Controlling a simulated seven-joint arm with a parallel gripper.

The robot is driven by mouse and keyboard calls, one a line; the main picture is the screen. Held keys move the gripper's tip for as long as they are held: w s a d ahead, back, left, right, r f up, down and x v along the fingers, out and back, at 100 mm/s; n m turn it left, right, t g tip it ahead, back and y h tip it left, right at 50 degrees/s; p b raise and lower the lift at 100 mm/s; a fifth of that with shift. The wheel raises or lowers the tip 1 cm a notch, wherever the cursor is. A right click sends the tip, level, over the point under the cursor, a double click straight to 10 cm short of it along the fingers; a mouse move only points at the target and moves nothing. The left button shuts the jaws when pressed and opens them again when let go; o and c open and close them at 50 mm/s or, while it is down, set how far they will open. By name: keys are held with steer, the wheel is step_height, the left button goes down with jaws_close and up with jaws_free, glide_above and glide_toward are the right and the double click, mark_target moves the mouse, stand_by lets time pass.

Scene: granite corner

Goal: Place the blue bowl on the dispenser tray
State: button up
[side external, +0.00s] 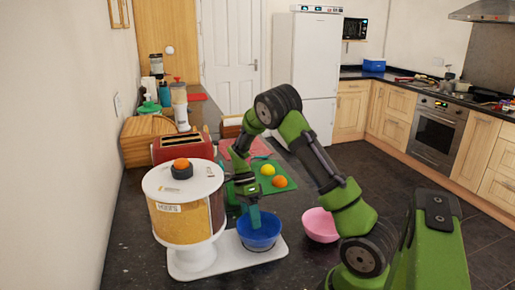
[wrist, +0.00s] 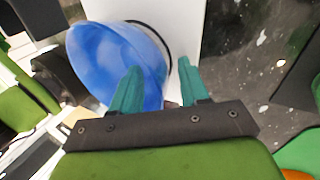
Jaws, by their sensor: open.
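The blue bowl (side external: 259,236) is at the right part of the white dispenser tray (side external: 212,264), looking upright and resting on it. In the wrist view the bowl (wrist: 105,55) lies at upper left with the white tray (wrist: 187,20) behind it. My gripper (side external: 254,216) is low at the bowl's rim. In the wrist view my gripper (wrist: 158,80) is open, with one finger over the bowl's inside and the other outside its wall. I cannot tell whether either finger touches the bowl. The dispenser (side external: 180,222) stands at the tray's left.
A pink bowl (side external: 320,225) stands right of the tray, close to my arm. A green board (side external: 296,180) with an orange (side external: 279,182) and a lemon (side external: 267,170) lies behind. A red toaster (side external: 183,148) and a wooden bread box (side external: 146,138) stand behind the dispenser.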

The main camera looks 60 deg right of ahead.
steer(key=v, duration=1.2)
steer(key=shift+r, duration=0.1)
steer(key=a+r+n+t+h, duration=0.5)
steer(key=a+r+n, duration=0.5)
steer(key=r, duration=0.5)
steer(key=s+a+n+t+y, duration=0.1)
steer(key=s+a+n+t, duration=0.1)
steer(key=s+a, duration=0.1)
steer(key=s+a+n+t+y, duration=0.1)
steer(key=s+a+n, duration=0.2)
steer(key=a, duration=0.1)
steer(key=shift+s+n+t, duration=0.15)
steer(key=shift+n+t, duration=0.15)
steer(key=shift+t, duration=0.1)
steer(key=s+a+f+n+t+y, duration=0.1)
steer(key=s+a+f+n+t, duration=0.1)
steer(key=s+a+n, duration=0.3)
steer(key=shift+s+a+f+n+t+y, duration=0.3)
steer(key=shift+s+f+n, duration=0.2)
steer(key=shift+s+f, duration=0.4)
